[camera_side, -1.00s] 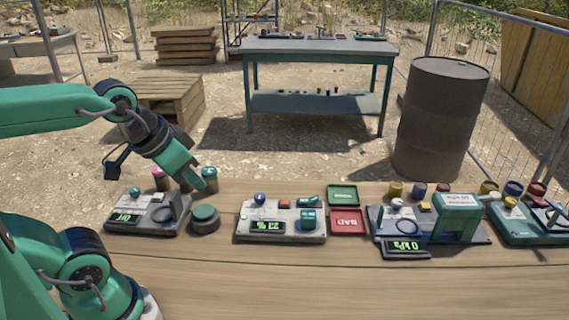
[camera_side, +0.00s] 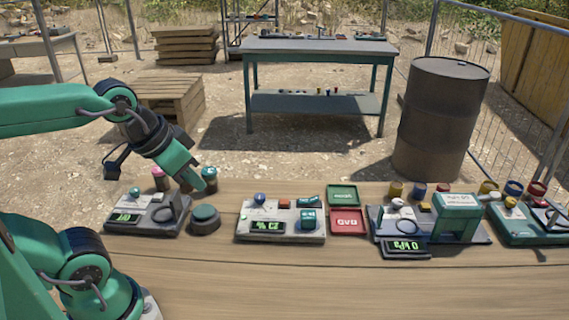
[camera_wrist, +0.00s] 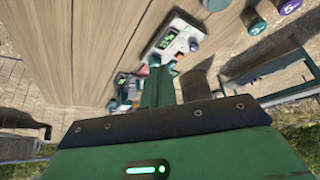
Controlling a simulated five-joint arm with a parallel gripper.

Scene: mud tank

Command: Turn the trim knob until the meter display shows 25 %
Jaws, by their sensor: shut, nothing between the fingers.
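The meter display (camera_side: 267,227) is a small dark screen with green characters and a % sign, set in the front of the middle grey panel (camera_side: 312,237). Its digits are too small and garbled to read surely. A blue round knob (camera_side: 260,199) stands at that panel's back left; I cannot tell for sure whether it is the trim knob. My gripper (camera_side: 194,183) is shut and empty, angled down over the back of the bench, left of the middle panel and apart from the blue knob. The wrist view shows the shut fingers (camera_wrist: 155,82) with a panel display (camera_wrist: 168,41) beyond.
A dark teal round piece (camera_side: 205,216) sits between the left panel (camera_side: 145,220) and the middle one. A green tray (camera_side: 344,194) and a red tray (camera_side: 347,221) lie right of the middle panel. The bench front (camera_side: 300,285) is clear.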

